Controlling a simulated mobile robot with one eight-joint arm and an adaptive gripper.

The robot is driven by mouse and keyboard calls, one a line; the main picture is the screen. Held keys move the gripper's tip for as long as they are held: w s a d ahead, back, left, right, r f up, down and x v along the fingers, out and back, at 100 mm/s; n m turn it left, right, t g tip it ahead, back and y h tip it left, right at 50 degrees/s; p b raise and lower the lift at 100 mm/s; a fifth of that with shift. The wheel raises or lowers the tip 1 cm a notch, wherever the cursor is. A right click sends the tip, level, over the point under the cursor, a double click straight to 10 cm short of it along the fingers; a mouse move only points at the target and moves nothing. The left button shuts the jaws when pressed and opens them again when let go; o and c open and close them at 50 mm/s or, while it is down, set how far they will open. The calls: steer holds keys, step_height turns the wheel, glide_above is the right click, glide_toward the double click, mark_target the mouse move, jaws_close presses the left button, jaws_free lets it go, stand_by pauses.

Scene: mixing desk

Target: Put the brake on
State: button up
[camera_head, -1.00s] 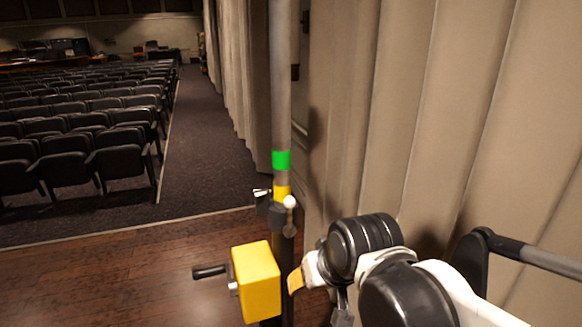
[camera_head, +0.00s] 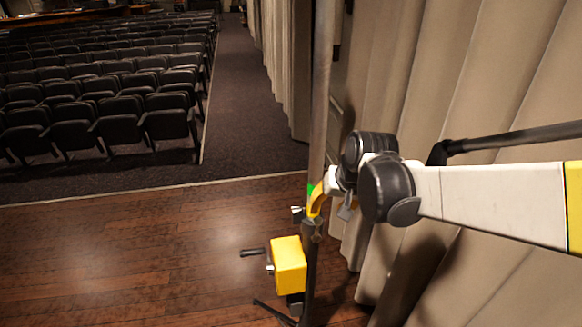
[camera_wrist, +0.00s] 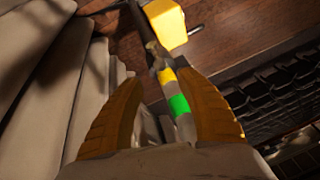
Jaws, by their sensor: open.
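A metal pole stand (camera_head: 322,95) rises on the wooden floor. My gripper (camera_wrist: 160,82), with orange fingers, is open. It is at the pole, just above the collar. In the wrist view the pole runs between the fingers; I cannot tell whether they touch it.
Beige curtains (camera_head: 395,90) hang close on the right, behind my arm. A dark bar (camera_head: 515,138) crosses in front of them. The stand's leg (camera_head: 273,313) spreads low at left. Wooden floor (camera_head: 150,240) is clear on the left, and rows of dark seats (camera_head: 90,105) lie beyond its edge.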

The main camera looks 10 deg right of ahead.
mark_target(319, 220)
steer(key=x, duration=1)
steer(key=shift+b, duration=0.3)
jaws_close()
